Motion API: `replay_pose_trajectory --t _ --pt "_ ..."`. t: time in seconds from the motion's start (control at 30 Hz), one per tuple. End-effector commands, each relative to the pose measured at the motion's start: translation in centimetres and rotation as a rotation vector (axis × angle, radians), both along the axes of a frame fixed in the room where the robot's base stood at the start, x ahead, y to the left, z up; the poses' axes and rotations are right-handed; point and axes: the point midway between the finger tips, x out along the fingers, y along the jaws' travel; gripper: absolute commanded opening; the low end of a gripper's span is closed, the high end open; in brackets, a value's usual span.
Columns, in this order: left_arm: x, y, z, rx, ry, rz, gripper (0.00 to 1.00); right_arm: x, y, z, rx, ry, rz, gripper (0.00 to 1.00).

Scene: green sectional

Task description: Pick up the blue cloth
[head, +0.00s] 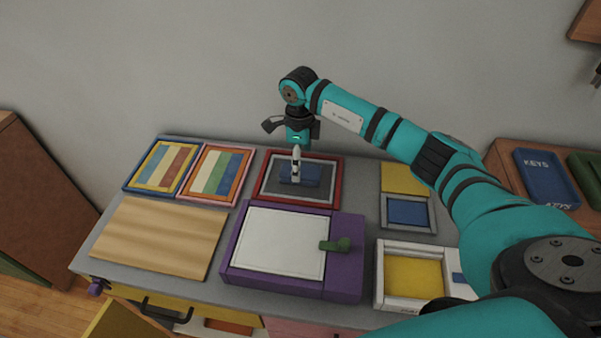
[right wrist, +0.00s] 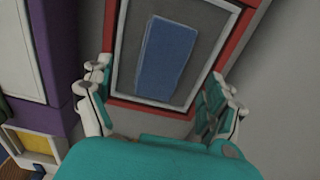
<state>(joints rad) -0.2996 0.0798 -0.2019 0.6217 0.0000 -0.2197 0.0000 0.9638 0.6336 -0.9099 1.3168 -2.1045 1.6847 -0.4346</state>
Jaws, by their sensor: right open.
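The blue cloth (head: 288,180) lies flat on the dark grey panel of a red-framed tray (head: 264,199) at the back middle of the worktop. In the right wrist view the cloth (right wrist: 165,57) is a blue rectangle inside the red frame (right wrist: 150,107). My right gripper (head: 296,178) points down over the tray and hides part of the cloth in the head view. In the right wrist view its two fingers (right wrist: 160,100) are spread apart with nothing between them. I cannot tell its exact height over the cloth. My left gripper is not in view.
A purple-framed box (head: 342,285) with a white panel and green knob stands in front of the red tray. Two striped boards (head: 215,172) and a wooden board (head: 158,237) lie at the left. A white-framed yellow tray (head: 414,277) is at the right. The wall rises close behind.

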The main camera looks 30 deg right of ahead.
Motion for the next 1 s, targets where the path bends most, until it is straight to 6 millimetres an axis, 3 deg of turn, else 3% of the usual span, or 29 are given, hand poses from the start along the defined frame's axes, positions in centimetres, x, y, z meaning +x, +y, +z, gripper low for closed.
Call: replay_pose_trajectory --t 0.3,0.63,1.0 --pt "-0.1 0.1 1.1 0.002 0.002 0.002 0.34 0.2 -0.3 -4.3 0.002 0.003 -0.001 0.89" --pt "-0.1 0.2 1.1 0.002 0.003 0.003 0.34 0.2 -0.4 -5.1 0.001 0.001 0.001 0.89" --pt "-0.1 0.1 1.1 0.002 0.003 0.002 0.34 0.2 -0.4 -5.0 0.0 0.001 0.0 0.41"
